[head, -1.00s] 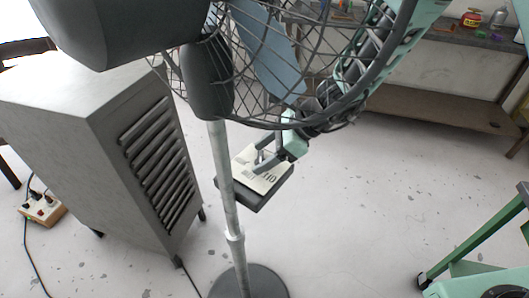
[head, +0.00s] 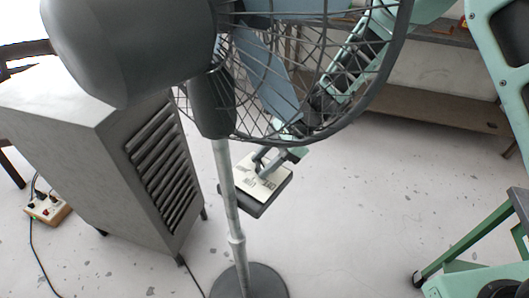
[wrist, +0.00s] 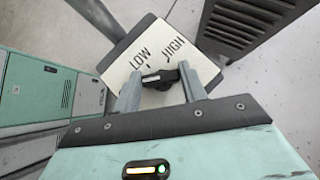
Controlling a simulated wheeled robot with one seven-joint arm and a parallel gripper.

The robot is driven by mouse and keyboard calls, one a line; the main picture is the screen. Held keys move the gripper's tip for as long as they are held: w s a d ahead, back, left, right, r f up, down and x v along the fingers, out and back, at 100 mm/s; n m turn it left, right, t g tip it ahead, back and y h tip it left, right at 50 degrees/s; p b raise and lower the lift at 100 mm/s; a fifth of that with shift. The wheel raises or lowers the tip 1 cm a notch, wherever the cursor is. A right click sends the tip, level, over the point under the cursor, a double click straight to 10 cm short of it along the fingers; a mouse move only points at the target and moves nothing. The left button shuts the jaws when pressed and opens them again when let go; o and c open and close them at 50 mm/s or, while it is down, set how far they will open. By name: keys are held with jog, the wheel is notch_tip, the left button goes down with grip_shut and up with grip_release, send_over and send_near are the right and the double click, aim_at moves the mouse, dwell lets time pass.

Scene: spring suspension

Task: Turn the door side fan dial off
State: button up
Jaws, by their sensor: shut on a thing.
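The fan control box (head: 256,203) sits on the pole of the standing fan (head: 132,45). Its pale top plate (wrist: 126,50) carries the words LOW and HIGH in the wrist view. The black dial (wrist: 162,77) is between the two grey fingers of my gripper (wrist: 159,82), which is shut on it. In the head view my gripper (head: 268,162) reaches down to the plate from behind the fan cage. The dial itself is mostly hidden there by the fingers.
The fan cage (head: 385,80) stands close in front of my arm. A grey louvered cabinet (head: 140,165) is left of the pole. A power strip (head: 48,210) lies on the floor at far left. A bench (head: 440,103) stands behind. Floor to the right of the box is open.

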jog(key=shift+w+n+g, duration=0.1)
jog(key=shift+n+g, duration=0.2)
jog(key=shift+n, duration=0.1)
jog(key=o, duration=1)
jog(key=b+v, duration=0.1)
jog(key=v, duration=1.6)
jog(key=shift+w+r+b, duration=0.1)
jog(key=shift+r+b, duration=0.15)
jog(key=shift+b, duration=0.1)
